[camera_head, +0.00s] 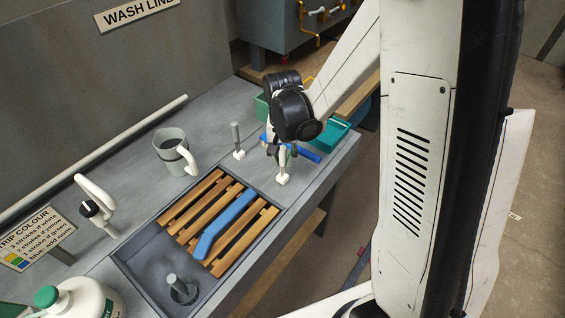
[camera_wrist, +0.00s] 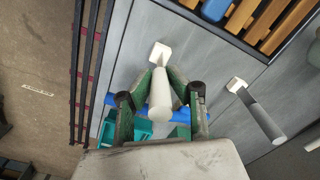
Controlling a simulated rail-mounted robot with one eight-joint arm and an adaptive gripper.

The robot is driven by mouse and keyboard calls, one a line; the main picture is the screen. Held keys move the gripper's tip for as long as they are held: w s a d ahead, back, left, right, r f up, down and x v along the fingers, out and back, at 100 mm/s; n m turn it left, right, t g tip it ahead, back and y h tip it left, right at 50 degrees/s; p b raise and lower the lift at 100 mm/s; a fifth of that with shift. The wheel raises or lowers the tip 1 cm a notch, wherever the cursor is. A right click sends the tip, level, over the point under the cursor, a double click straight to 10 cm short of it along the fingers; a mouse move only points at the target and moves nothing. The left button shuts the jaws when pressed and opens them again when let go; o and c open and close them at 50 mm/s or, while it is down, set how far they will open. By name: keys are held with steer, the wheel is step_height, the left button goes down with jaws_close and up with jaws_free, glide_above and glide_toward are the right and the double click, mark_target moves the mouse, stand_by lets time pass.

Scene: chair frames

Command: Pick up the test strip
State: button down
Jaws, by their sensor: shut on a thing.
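My gripper (camera_wrist: 160,88) is shut on a pale upright stick with a small white square end, which I take for the test strip (camera_wrist: 160,100). In the head view, the strip (camera_head: 283,178) shows below my gripper (camera_head: 281,152), its white end at the grey counter; I cannot tell whether it touches. The green fingers flank the stick in the wrist view. A similar stick with a darker grey handle (camera_head: 236,136) stands apart to the left, and it also shows in the wrist view (camera_wrist: 262,118).
A sink (camera_head: 150,262) with a wooden slatted rack holds a blue bent piece (camera_head: 222,226). A grey mug (camera_head: 172,150), a white tap (camera_head: 98,200), a green-capped bottle (camera_head: 80,300) and a strip-colour sign (camera_head: 34,240) stand left. A blue bar (camera_head: 307,153) and teal tray (camera_head: 330,135) lie beyond my gripper.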

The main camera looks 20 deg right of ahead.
mark_target(281, 151)
steer(key=r, duration=0.3)
steer(key=shift+s+a, duration=0.25)
steer(key=shift+a, duration=0.1)
steer(key=s+a+r+b, duration=0.1)
steer(key=s+a+r, duration=0.4)
steer(key=a, duration=0.4)
steer(key=shift+s+a+r, duration=0.25)
steer(key=shift+s+r, duration=0.05)
steer(key=shift+r, duration=0.4)
